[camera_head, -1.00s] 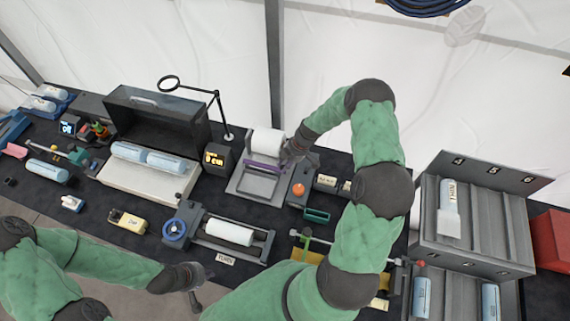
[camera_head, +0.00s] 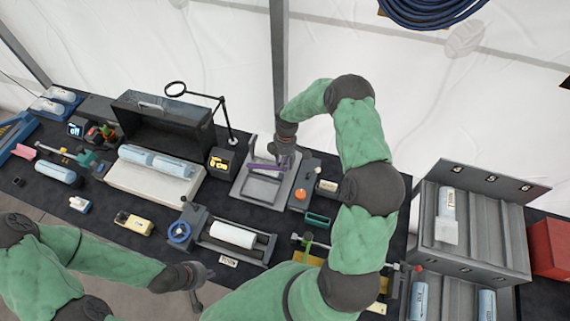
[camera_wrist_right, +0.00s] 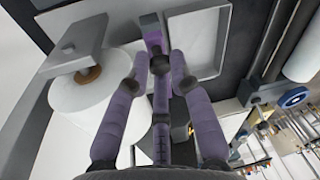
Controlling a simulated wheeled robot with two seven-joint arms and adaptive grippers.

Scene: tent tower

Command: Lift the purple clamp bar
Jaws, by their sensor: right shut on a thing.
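The purple clamp bar (camera_head: 264,168) lies across the grey frame (camera_head: 247,190) of the sealing device, in front of a white roll (camera_head: 263,147). My right gripper (camera_head: 284,162) is at the bar's right end, coming down from above, and is shut on it. In the right wrist view, my right gripper's purple-grey fingers (camera_wrist_right: 155,62) close around the bar's end (camera_wrist_right: 153,38), and the rest of the bar is mostly hidden. My left gripper (camera_head: 198,292) hangs at the table's front edge, away from the bar. Its fingers are too small to judge.
A small display (camera_head: 221,161) and a lamp arm (camera_head: 216,108) stand to the left. A roller stand (camera_head: 233,236) is in front. A tent pole (camera_head: 279,70) rises behind.

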